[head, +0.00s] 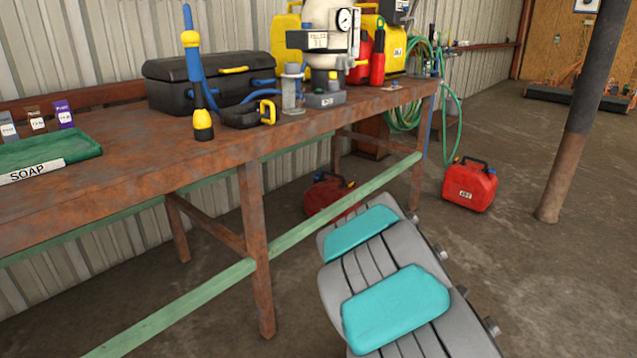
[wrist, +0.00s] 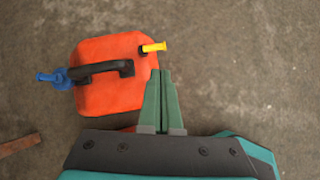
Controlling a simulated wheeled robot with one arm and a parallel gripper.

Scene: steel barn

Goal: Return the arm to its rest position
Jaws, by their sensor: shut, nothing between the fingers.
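My gripper (wrist: 161,74) shows in the wrist view with its two green fingers shut together and nothing between them. Its camera looks down at the concrete floor. The fingertips appear over the right edge of a red can (wrist: 108,72) with a black handle, a blue cap and a yellow spout; I cannot tell the height gap. In the head view my grey and teal arm extends low in front of the bench, at lower centre and right. My gripper itself is not visible there.
A rusty workbench (head: 130,186) runs along the left, holding a black toolbox (head: 165,92), a green soap tray (head: 85,150) and several tools. Red cans stand under it (head: 325,195) and beyond it (head: 470,185). A post (head: 575,120) rises at right. Floor at right is open.

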